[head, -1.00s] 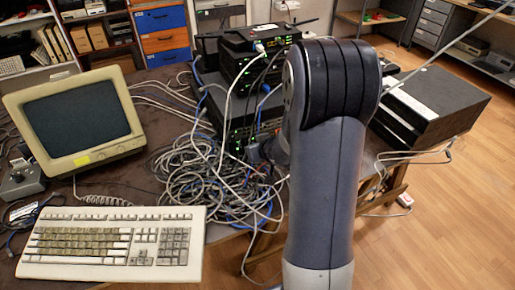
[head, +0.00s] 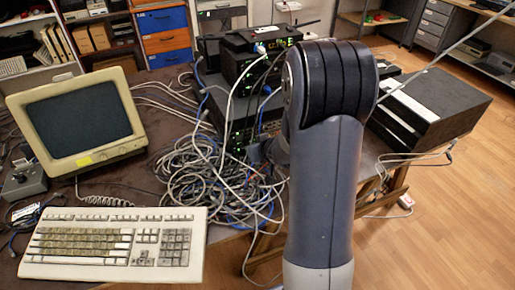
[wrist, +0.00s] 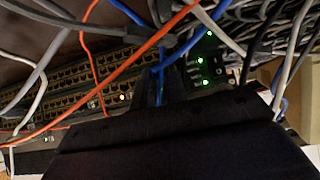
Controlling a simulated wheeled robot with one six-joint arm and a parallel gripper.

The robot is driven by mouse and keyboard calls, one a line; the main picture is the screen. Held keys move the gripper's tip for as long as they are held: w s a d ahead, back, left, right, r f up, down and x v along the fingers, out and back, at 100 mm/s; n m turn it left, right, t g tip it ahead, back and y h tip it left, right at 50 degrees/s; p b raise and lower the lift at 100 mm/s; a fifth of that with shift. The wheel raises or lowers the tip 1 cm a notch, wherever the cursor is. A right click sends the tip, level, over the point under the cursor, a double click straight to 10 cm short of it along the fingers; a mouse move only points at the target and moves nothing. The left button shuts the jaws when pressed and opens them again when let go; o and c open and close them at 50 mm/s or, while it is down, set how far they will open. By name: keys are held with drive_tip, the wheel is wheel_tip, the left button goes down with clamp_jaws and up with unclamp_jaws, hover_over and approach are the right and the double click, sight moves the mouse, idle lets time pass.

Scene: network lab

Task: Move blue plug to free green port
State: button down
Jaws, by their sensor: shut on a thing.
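My gripper (wrist: 158,88) reaches up from the bottom of the wrist view, with its narrow dark fingers at a network switch. It is shut on the blue plug, which is mostly hidden between the fingers. A blue cable (wrist: 160,58) runs up from there. The switch's port rows (wrist: 65,85) show left of the fingers. Green lights (wrist: 201,60) glow just right of the fingers. I cannot tell which port is the free green one, or whether the plug is in a port. In the head view the stacked switches (head: 240,118) stand behind my arm, which hides most of the gripper.
Orange (wrist: 125,67), grey and white cables cross in front of the switch, close to the fingers. A large cable tangle (head: 205,180) lies before the stack. A keyboard (head: 115,245) and monitor (head: 75,118) stand left. A black box (head: 435,105) stands right.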

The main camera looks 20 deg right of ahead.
drive_tip(key=shift+w, duration=0.3)
drive_tip(key=c, duration=1.3)
unclamp_jaws()
drive_tip(key=shift+c, duration=0.2)
drive_tip(key=p+v, duration=0.4)
drive_tip(key=v, duration=0.6)
drive_tip(key=shift+s+r, duration=0.25)
drive_tip(key=shift+s, duration=0.05)
drive_tip(key=shift+w+f, duration=0.1)
